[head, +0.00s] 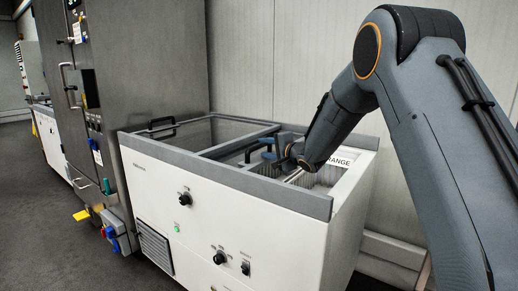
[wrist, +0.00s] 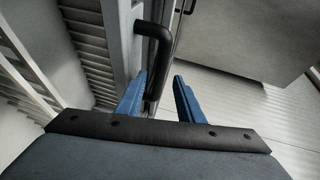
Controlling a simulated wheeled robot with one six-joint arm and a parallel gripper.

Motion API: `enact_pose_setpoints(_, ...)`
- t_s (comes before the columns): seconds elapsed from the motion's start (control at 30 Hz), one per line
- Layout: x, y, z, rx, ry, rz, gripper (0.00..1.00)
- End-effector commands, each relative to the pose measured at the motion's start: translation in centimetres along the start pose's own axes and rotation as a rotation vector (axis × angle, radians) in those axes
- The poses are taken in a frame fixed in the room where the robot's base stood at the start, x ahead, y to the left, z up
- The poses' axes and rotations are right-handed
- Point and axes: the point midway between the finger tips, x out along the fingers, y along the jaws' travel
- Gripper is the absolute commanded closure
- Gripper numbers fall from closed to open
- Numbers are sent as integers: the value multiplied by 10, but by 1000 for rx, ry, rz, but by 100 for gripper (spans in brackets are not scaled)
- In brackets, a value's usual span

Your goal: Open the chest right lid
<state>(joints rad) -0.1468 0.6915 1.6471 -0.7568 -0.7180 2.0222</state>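The chest (head: 225,205) is a white box with a grey rim, in the middle of the head view. Its right part (head: 345,178) lies under my arm, and I look down on slatted inside walls there; I cannot tell whether clear glass covers it. My gripper (head: 268,151) has blue fingers and sits low over the middle of the chest top. In the wrist view, a black bar handle (wrist: 154,34) rises from the frame ahead of my gripper (wrist: 160,82). The fingers are apart, with the handle's near end between them, closer to the left finger.
A second black handle (head: 163,126) stands on the chest's left side. A tall grey cabinet (head: 145,70) stands left of the chest. A pale panelled wall (head: 290,60) is close behind it. The dark floor (head: 60,240) at the front left is clear.

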Motion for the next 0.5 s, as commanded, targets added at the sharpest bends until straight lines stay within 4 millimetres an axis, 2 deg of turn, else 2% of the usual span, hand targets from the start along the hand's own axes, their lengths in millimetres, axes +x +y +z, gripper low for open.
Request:
enact_pose_setpoints(0.1, 20, 2, 0, -1, -1, 0, 66)
enact_pose_setpoints(0.23, 37, 1, 0, -1, 0, 1, 66)
enact_pose_setpoints(0.5, 50, 1, -1, -1, 2, 2, 66)
